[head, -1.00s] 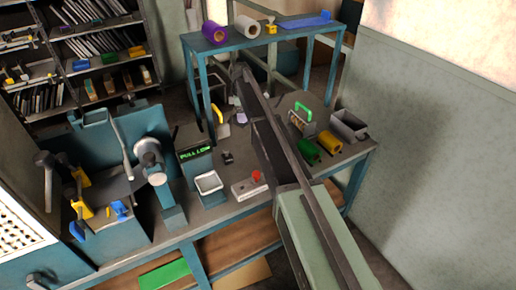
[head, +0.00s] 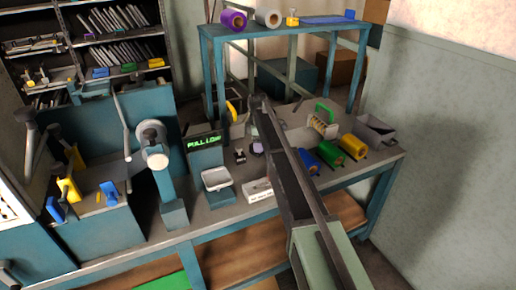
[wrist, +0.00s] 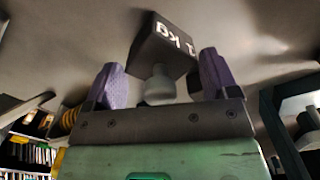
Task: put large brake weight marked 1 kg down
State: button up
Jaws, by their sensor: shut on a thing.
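The block looks tilted in this view. In the head view my arm crosses the right part of the bench and covers most of the gripper and the weight. Only a small purple patch, probably a finger, shows beside the arm. Whether the weight touches anything below cannot be told.
The bench (head: 215,222) holds a "PULL LOW" display (head: 204,141), a white tray (head: 216,179), a white box (head: 257,189), and blue, green and yellow rolls (head: 330,155) right of my arm. A raised shelf (head: 300,27) with rolls stands behind. A grey bin (head: 375,132) sits at right.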

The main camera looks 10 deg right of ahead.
jog(key=o, duration=1.5)
notch_tip(320, 180, up, 13)
jog(key=p, duration=1.3)
jog(key=s+m, duration=0.2)
jog(key=s, duration=0.5)
jog(key=s+m, duration=0.3)
jog(key=s, duration=0.5)
jog(key=s+m, duration=0.2)
jog(key=s, duration=0.6)
jog(key=shift+d+f+m+b, duration=0.2)
jog(key=shift+f+m+b, duration=0.15)
jog(key=shift+m+b, duration=0.05)
jog(key=s+m, duration=0.8)
jog(key=s, duration=1)
jog(key=shift+m, duration=0.3)
